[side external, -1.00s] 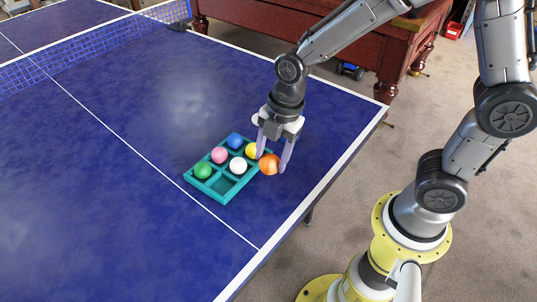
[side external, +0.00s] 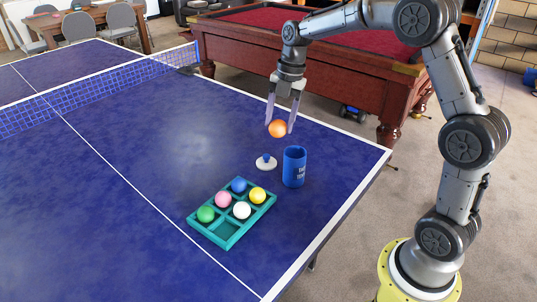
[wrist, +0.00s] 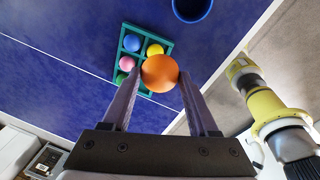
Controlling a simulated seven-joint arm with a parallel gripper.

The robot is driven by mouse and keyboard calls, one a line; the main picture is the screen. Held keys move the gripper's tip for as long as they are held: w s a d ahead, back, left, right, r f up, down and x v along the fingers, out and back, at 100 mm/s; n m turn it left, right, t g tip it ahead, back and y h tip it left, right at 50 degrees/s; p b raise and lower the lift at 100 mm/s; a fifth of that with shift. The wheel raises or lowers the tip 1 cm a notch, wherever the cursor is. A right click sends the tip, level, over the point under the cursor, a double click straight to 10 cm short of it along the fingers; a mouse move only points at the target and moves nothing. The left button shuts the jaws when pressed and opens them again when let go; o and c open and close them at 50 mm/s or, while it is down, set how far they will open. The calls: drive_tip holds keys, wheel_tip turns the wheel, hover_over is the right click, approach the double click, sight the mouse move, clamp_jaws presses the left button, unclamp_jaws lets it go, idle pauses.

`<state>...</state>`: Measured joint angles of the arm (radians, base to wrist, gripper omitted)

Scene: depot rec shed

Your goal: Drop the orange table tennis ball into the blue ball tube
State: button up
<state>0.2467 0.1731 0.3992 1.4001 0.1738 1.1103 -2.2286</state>
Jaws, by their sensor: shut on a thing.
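My gripper (side external: 280,126) is shut on the orange table tennis ball (side external: 278,129) and holds it in the air, above and a little left of the blue ball tube in the side view. The ball also shows between the fingertips in the wrist view (wrist: 160,72). The blue ball tube (side external: 294,168) stands upright on the table with pale lettering on its side. Its open round top shows at the upper edge of the wrist view (wrist: 192,8). The ball is apart from the tube.
A teal tray (side external: 226,238) holds green, pink, blue, yellow and white balls, with an empty front compartment. A white disc with a blue knob (side external: 266,163) lies left of the tube. The net (side external: 95,90) crosses the blue table (side external: 120,190). A pool table (side external: 230,50) stands behind.

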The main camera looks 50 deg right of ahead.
drive_tip(key=d+m, duration=0.2)
drive_tip(key=d, duration=0.8)
wheel_tip(320, 180, down, 7)
drive_tip(key=shift+s+d, duration=0.15)
drive_tip(key=shift+s, duration=0.1)
drive_tip(key=shift+r, duration=0.1)
drive_tip(key=o, duration=1.4)
wheel_tip(320, 180, up, 14)
drive_tip(key=s+d, duration=0.1)
drive_tip(key=shift+s+d, duration=0.3)
drive_tip(key=shift+s, duration=0.05)
drive_tip(key=shift+f, duration=0.2)
